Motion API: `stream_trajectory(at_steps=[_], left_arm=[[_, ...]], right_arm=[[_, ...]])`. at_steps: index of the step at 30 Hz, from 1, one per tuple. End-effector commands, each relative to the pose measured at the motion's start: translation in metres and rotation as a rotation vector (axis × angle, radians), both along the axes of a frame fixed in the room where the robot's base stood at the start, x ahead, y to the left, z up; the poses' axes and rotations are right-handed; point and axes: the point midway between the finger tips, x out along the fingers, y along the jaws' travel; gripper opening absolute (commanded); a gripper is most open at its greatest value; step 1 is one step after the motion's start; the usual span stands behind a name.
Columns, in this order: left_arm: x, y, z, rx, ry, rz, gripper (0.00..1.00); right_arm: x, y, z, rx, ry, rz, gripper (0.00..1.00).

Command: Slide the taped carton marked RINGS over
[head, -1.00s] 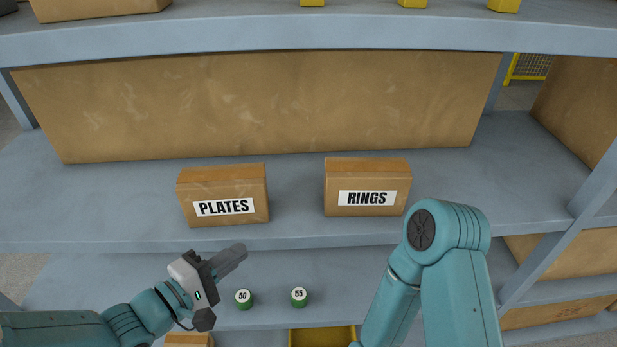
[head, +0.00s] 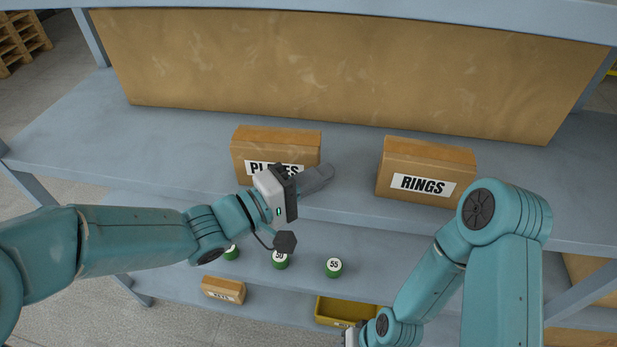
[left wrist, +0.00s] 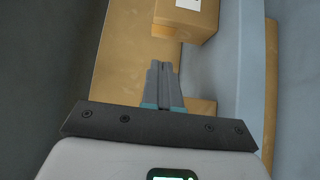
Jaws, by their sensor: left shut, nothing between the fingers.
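The RINGS carton (head: 427,170) is a brown box with a white label, standing on the grey shelf right of centre in the head view. A similar PLATES carton (head: 276,148) stands to its left, its label partly covered by my left gripper. My left gripper (head: 322,176) is shut and empty, its fingers pointing right in front of the PLATES carton and short of the RINGS carton. In the left wrist view the shut fingers (left wrist: 161,80) point toward a labelled brown carton (left wrist: 187,16) with a gap between. My right arm comes up at the lower right; its fingers do not show.
A large brown box (head: 330,75) stands behind the cartons. The shelf's front edge (head: 370,217) runs below them. On the level beneath are green round items (head: 333,267), a small carton (head: 223,290) and a yellow bin (head: 345,311). The shelf between the two cartons is bare.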

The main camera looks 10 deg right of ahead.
Motion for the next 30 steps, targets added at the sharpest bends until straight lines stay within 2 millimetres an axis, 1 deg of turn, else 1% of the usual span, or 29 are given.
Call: stream_trajectory(at_steps=[1,3,7,9,12,16,27,30], left_arm=[[0.005,-0.012,0.001,0.000,0.001,-0.004,0.00],[0.012,-0.026,0.001,0.001,0.000,-0.003,0.00],[0.026,-0.049,0.001,0.001,0.000,-0.002,0.00],[0.020,-0.061,0.000,0.001,0.002,-0.003,0.00],[0.017,-0.073,0.001,0.000,0.001,-0.001,0.00],[0.015,-0.081,0.000,0.000,0.001,0.000,0.00],[0.014,-0.083,0.000,0.000,0.000,0.002,0.00],[0.012,-0.089,-0.001,0.000,-0.001,-0.001,0.00]], right_arm=[[0.000,0.000,0.003,0.000,0.000,0.000,0.43],[0.000,0.000,0.004,0.000,0.000,0.000,0.43],[0.000,0.000,0.008,0.000,0.000,0.000,0.43],[0.000,0.000,0.009,0.000,0.000,0.000,0.43],[0.000,0.000,0.010,0.000,0.000,0.000,0.43],[0.000,0.000,0.011,0.000,0.000,0.000,0.43],[0.000,0.000,0.011,0.000,0.000,0.000,0.43],[0.000,0.000,0.008,0.000,0.000,0.000,0.43]])
